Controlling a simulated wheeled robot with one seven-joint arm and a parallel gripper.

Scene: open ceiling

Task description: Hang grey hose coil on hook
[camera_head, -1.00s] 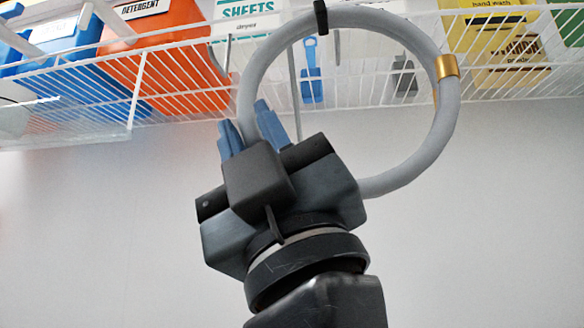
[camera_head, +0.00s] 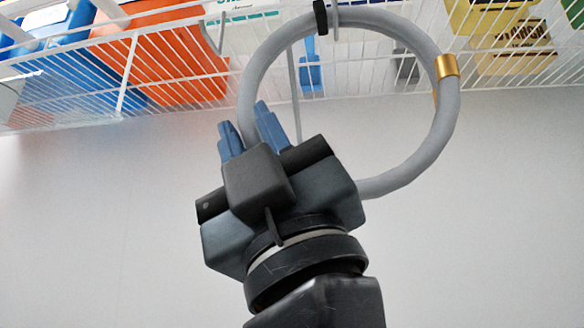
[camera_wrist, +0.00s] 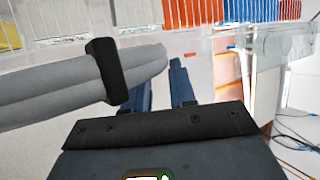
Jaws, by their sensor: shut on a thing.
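The grey hose coil (camera_head: 449,112) is a large ring with a black band at its top and a gold band at its right. My gripper (camera_head: 245,125) is shut on the coil's lower left side, holding it upright below and in front of a wire shelf. A thin grey hook (camera_head: 335,17) shows at the coil's top, beside the black band; whether it touches the hose is unclear. Another grey hook (camera_head: 215,40) is left of the coil.
The white wire shelf (camera_head: 130,75) spans the top, holding an orange bin (camera_head: 165,50) and yellow containers (camera_head: 490,35). A blue tool (camera_head: 310,72) and a grey rod (camera_head: 294,90) show through the ring. The pale wall below is clear.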

